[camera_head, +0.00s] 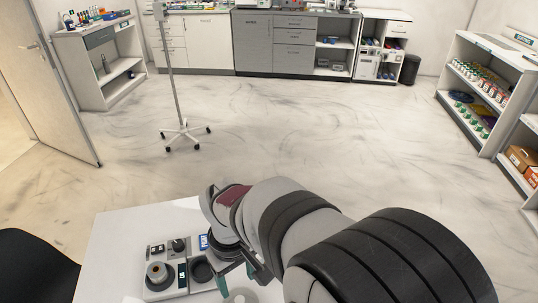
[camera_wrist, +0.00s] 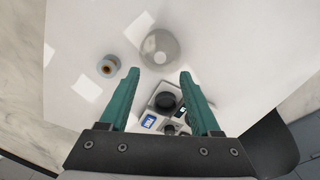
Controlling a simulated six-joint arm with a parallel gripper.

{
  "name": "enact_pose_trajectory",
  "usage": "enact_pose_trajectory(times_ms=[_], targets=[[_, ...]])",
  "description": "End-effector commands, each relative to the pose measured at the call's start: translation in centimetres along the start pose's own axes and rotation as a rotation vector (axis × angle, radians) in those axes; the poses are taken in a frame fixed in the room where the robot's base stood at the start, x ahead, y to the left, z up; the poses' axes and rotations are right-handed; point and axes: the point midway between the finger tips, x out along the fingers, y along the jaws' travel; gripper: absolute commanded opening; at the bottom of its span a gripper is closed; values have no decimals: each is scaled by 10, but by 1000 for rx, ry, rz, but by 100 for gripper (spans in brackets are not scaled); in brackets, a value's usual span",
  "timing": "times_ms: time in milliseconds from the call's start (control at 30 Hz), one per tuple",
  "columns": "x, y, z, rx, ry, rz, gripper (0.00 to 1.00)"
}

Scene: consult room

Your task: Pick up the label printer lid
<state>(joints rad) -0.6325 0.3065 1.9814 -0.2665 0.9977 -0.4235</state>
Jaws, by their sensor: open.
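A round, pale translucent dome (camera_wrist: 160,47), which looks like the label printer lid, lies on the white table in the wrist view. My gripper (camera_wrist: 159,74) is open, with its two teal fingers apart and nothing between the tips. The dome is just beyond the fingertips, roughly centred between them. In the head view a pale round thing (camera_head: 242,296) at the bottom edge may be the same dome, partly cut off. A small grey device (camera_wrist: 168,105) with a dark round recess shows between the fingers. My arm hides part of the table in the head view.
A small roll (camera_wrist: 108,66) and white paper pieces (camera_wrist: 88,86) lie left of the dome. In the head view a grey device with a dark roll (camera_head: 158,272) and a blue label (camera_head: 203,241) stand on the white table (camera_head: 112,245). A dark chair (camera_head: 35,265) is left of it.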

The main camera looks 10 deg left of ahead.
Motion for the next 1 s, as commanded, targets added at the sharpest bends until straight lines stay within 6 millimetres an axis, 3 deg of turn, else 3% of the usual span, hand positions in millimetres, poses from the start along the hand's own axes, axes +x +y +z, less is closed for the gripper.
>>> enact_pose_trajectory(times_ms=[100, 433, 700, 1000], targets=[[24, 0, 1, 2, -3, -1, 64], [79, -1, -6, 3, -3, 0, 64], [86, -1, -6, 4, 1, 0, 64], [86, -1, -6, 5, 1, 0, 12]])
